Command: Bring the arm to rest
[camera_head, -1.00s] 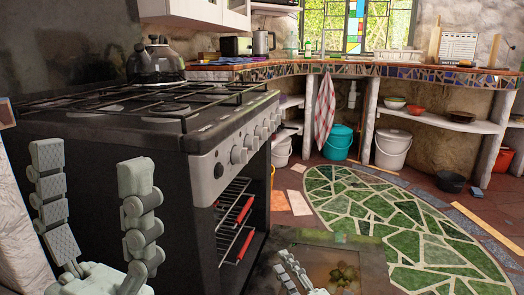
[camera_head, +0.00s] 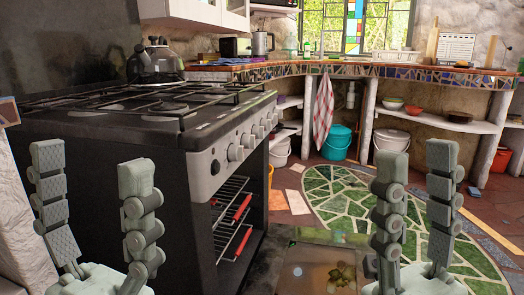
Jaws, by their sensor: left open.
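My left gripper (camera_head: 92,165) stands upright at the lower left, in front of the stove's side. Its two grey fingers are wide apart with nothing between them. My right gripper (camera_head: 416,160) stands upright at the lower right, in front of the green mosaic floor. Its fingers are apart, seen at an angle, and no object shows between them. The arm links behind both grippers are below the picture's edge.
The black stove (camera_head: 190,140) fills the left side, with a kettle (camera_head: 156,63) on top. A curved mosaic counter (camera_head: 345,69) runs along the back. A teal bucket (camera_head: 337,141) and a white bucket (camera_head: 391,139) stand below it. The middle floor is open.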

